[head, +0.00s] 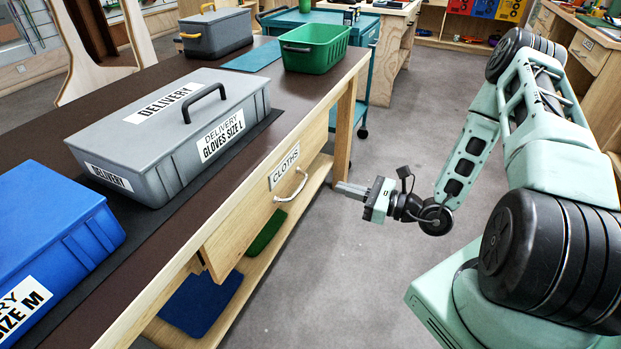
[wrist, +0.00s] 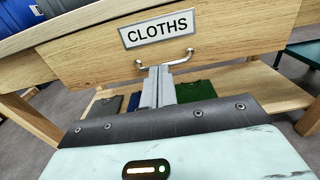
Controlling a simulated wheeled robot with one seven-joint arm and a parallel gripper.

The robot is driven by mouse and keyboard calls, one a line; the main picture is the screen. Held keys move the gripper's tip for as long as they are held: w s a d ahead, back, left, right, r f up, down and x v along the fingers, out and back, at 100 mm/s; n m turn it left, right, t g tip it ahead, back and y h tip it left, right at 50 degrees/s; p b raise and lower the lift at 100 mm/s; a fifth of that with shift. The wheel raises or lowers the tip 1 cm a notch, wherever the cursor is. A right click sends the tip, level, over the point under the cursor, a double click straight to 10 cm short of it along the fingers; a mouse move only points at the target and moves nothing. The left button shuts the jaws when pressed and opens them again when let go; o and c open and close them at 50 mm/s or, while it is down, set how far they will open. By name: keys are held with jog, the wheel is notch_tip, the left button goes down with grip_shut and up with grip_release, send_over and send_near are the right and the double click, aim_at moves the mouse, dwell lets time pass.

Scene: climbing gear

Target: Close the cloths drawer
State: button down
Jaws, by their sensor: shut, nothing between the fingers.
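The cloths drawer (head: 240,223) is a pale wooden front under the bench top, with a white CLOTHS label (head: 284,168) and a silver bar handle (head: 291,186). In the wrist view the drawer front (wrist: 85,60) spans the upper picture, with its handle (wrist: 165,61) near the middle. My gripper (head: 338,187) is shut and empty, pointing at the drawer from the right, apart from the handle. In the wrist view its fingertips (wrist: 158,70) show just below the handle bar.
The bench top (head: 313,88) carries a grey DELIVERY case (head: 150,115), a blue case (head: 45,240) and a green bin (head: 315,48). Folded blue (head: 202,303) and green cloths (head: 265,232) lie on the lower shelf. The floor (head: 320,270) beside the bench is clear.

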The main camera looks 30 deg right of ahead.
aim_at(286, 170)
jog(key=x, duration=1.3)
jog(key=shift+w+a, duration=0.1)
jog(key=shift+a, duration=0.05)
jog(key=shift+w, duration=0.1)
jog(key=shift+w+a, duration=0.1)
jog(key=shift+a, duration=0.05)
jog(key=shift+x, duration=2.15)
jog(key=shift+r, duration=0.1)
